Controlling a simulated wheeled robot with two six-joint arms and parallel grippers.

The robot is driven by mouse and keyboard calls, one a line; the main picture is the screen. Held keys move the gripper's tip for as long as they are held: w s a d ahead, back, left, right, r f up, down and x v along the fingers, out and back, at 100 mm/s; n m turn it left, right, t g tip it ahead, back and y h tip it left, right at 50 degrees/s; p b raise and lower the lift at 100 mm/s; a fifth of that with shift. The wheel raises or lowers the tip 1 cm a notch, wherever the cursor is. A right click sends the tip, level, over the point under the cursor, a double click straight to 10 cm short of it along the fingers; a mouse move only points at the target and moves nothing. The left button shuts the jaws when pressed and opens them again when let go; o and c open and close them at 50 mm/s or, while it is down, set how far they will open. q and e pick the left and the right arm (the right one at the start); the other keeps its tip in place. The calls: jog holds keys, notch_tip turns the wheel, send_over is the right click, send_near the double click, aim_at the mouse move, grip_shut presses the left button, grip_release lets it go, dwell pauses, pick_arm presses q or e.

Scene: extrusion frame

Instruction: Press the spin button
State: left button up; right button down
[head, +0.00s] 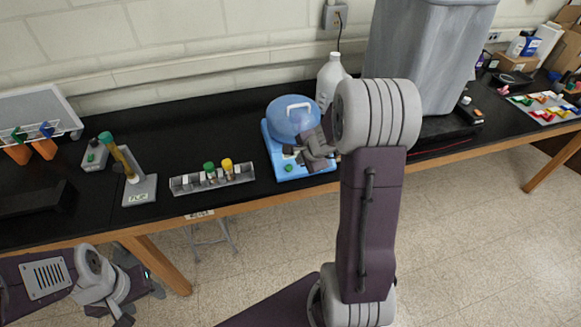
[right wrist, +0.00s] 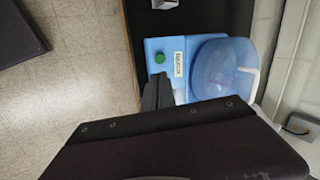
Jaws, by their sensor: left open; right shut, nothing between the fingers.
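A light-blue centrifuge (head: 272,150) with a translucent domed lid (head: 292,120) and white handle stands on the black bench. The lid looks closed. A round green button (head: 288,168) sits on its front base beside a white label; the button (right wrist: 160,58) also shows uncovered in the right wrist view, with the label (right wrist: 178,63) next to it. My right gripper (head: 303,156) is shut and empty over the front right of the centrifuge; its fingers (right wrist: 158,90) appear near the button but apart from it. My left gripper (head: 145,291) is open and empty, low in front of the bench.
A tube rack (head: 212,180) with green- and yellow-capped tubes stands left of the centrifuge. A device with a green button (head: 94,156) and a vortex-like stand (head: 140,190) are further left.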

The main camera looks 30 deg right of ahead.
aim_at(290, 168)
jog(key=b+x, duration=0.3)
jog(key=x, duration=0.9)
jog(key=shift+s+d, duration=0.1)
jog(key=shift+d, duration=0.05)
jog(key=shift+w+d+f, duration=0.1)
jog(key=shift+w+f, duration=0.25)
jog(key=shift+f, duration=0.1)
